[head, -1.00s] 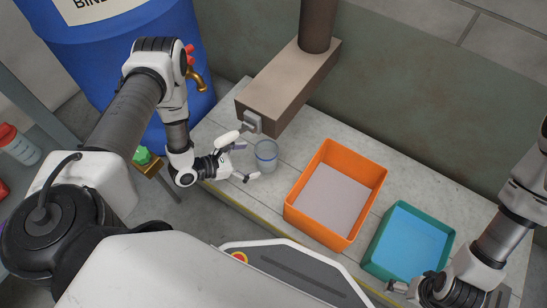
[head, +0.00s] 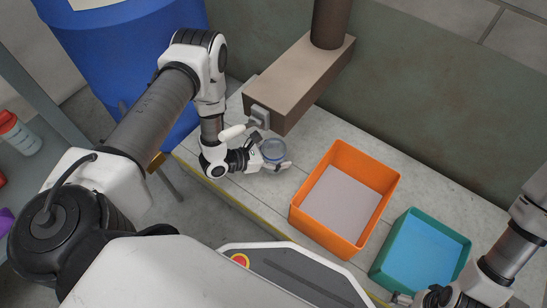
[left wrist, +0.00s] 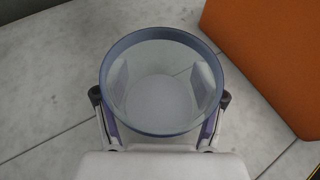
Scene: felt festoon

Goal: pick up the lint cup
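The lint cup (head: 273,150) is a clear, empty-looking cup with a blue-grey rim. It stands upright on the pale bench near its left end, below the brown box-shaped block. My left gripper (head: 270,163) has its fingers on both sides of the cup. In the left wrist view I look down into the cup (left wrist: 160,95). The finger pads of my left gripper (left wrist: 161,100) show through the clear wall and appear to press on it. My right gripper (head: 402,299) is at the lower edge of the head view, largely cut off.
An orange bin (head: 296,222) stands right of the cup, with a teal bin (head: 380,272) beyond it. The brown block (head: 300,80) overhangs behind the cup. A blue barrel (head: 125,60) stands at the left. The bench (head: 300,145) is bare between cup and orange bin.

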